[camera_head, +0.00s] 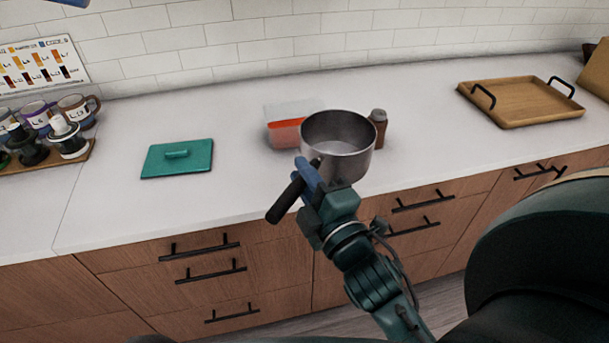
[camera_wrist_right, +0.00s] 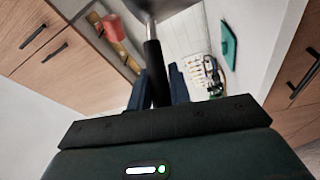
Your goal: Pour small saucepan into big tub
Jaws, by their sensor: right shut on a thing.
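The small saucepan (camera_head: 338,160) is a steel pan with a dark handle (camera_head: 286,200), roughly upright near the counter's front part. My right gripper (camera_head: 308,172) is shut on the handle, which also shows between the fingers in the right wrist view (camera_wrist_right: 153,65). The pan's inside looks pale grey; I cannot tell what it holds. A tub (camera_head: 287,133) with clear upper walls and an orange-red lower part stands on the counter behind and left of the pan, partly hidden by it. My left gripper cannot be made out.
A teal lid (camera_head: 177,157) lies flat on the counter to the left. A brown bottle (camera_head: 379,128) stands just right of the pan. Mugs (camera_head: 77,108) and a dark-topped bottle stand far left. A wooden tray (camera_head: 522,102) lies at the right. Counter between pan and tray is clear.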

